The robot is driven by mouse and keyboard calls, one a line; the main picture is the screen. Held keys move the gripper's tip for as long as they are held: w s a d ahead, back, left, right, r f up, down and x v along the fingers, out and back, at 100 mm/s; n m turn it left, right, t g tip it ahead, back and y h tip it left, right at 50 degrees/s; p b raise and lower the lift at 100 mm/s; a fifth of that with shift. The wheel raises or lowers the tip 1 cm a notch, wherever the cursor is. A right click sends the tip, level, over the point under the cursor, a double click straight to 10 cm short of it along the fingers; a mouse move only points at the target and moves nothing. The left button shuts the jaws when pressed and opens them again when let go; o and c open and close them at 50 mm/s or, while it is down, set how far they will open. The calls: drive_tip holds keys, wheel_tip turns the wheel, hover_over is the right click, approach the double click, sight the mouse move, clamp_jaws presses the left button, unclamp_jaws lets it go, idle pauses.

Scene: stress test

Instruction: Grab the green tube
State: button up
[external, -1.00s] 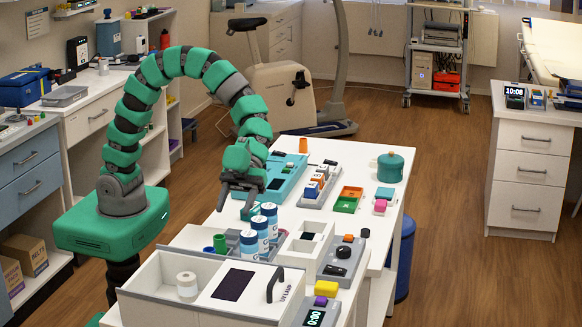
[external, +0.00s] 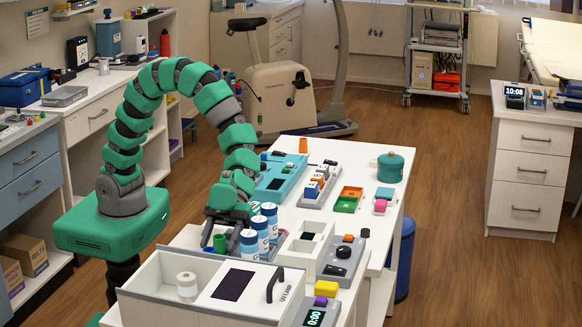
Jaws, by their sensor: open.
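The green tube (external: 220,243) stands upright at the left of the white table, beside several blue-and-white cylinders (external: 260,230). My gripper (external: 220,236) points down directly over the tube. Its dark fingers are open, one seen on each side of the tube's upper end. I cannot tell whether either finger touches it. The tube's lower part is partly hidden by the white box's wall.
A white box (external: 150,293) with a paper roll (external: 187,286) stands in front of the tube. A small white bin (external: 300,252) and a grey device (external: 341,262) are to the right. A teal case (external: 272,184) lies behind.

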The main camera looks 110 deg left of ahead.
drive_tip(key=c, duration=1)
